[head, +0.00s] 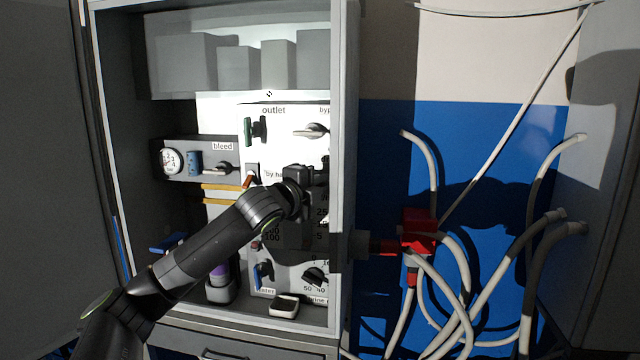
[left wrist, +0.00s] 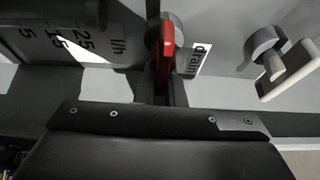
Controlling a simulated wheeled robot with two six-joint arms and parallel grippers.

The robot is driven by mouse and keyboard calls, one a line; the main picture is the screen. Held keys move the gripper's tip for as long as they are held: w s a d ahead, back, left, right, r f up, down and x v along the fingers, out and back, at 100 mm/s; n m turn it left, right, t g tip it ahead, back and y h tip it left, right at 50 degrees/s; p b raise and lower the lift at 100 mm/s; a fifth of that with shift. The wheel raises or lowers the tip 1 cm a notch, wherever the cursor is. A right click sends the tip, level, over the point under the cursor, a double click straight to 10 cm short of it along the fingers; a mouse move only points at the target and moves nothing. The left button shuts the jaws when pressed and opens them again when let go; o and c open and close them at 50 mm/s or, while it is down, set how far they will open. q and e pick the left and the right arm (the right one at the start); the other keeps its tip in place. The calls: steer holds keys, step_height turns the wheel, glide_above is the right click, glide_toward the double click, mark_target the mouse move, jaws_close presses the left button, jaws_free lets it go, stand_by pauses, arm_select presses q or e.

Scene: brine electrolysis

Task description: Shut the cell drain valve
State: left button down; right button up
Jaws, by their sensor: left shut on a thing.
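The cell drain valve has a red lever handle (left wrist: 165,48) beside a white "drain" label (left wrist: 199,55) in the left wrist view. The lever runs up and down in that picture, roughly along the label's lettering. My left gripper (head: 312,177) reaches into the open cabinet and is shut on this red handle. The gripper and wrist hide the drain valve in the head view. My right gripper is not in view.
An outlet valve with a green handle (head: 248,131) and a bypass lever (head: 311,130) sit above my gripper. A bleed gauge (head: 172,161) is left. The cabinet's right edge (head: 345,120) is close. A red fitting (head: 418,232) with hoses stands outside.

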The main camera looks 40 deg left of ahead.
arm_select(q)
steer(key=shift+f, duration=0.15)
steer(key=c, duration=1.5)
jaws_free()
steer(key=shift+s+d+b, duration=0.3)
steer(key=shift+s+b, duration=2.6)
steer(key=shift+b, duration=1.65)
steer(key=shift+s+d+b, duration=0.35)
steer(key=shift+s+b, duration=2.5)
steer(key=shift+b, duration=1.7)
steer(key=shift+s+d+b, duration=0.3)
steer(key=shift+s+b, duration=2.6)
steer(key=shift+b, duration=1.65)
